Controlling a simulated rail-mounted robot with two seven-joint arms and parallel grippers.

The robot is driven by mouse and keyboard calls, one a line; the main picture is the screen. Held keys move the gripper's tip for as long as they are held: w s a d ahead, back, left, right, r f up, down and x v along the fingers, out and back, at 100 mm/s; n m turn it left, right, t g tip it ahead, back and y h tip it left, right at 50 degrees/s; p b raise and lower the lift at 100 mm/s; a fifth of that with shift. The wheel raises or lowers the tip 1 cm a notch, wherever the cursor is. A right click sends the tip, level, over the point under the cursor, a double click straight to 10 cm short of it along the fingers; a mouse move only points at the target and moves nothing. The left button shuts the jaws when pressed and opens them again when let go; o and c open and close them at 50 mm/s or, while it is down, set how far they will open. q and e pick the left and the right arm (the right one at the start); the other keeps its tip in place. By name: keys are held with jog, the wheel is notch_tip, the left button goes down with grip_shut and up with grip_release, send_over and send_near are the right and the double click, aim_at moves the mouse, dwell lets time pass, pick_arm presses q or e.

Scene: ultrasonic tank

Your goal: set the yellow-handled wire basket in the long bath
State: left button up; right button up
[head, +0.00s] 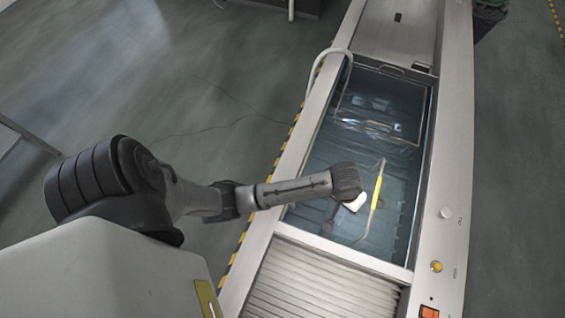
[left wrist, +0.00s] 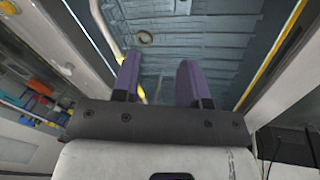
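The long bath (head: 400,256) is a steel-rimmed tank with a blue-grey interior. The basket's yellow handle (head: 377,190), with pale ends, stands inside the bath outline in the head view. The wire body below it is hard to make out. My left gripper (head: 340,212) is over the bath, just left of the handle, partly hidden by its own wrist. A pale rod with a yellow part (left wrist: 141,92) passes beside the left finger; contact cannot be told. My right gripper is not in view.
A wire frame (head: 376,127) lies toward the bath's far end. A pale curved hose (head: 320,65) arches over the left rim. A ribbed panel (head: 318,282) adjoins the near end. Knobs, including a yellow one (head: 436,266), line the right rim.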

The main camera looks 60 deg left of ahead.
pick_arm(q)
jog(key=s+a+r+m, duration=0.1)
jog(key=s+a+m, duration=0.1)
jog(key=s, duration=0.9)
jog(key=s+a+r+m+t+y, duration=0.1)
jog(key=s+m, duration=0.3)
jog(key=s, duration=0.7)
jog(key=shift+s+a+r+m+y, duration=0.3)
jog(key=shift+a+r, duration=0.15)
jog(key=shift+a, duration=0.3)
jog(key=shift+w, duration=0.1)
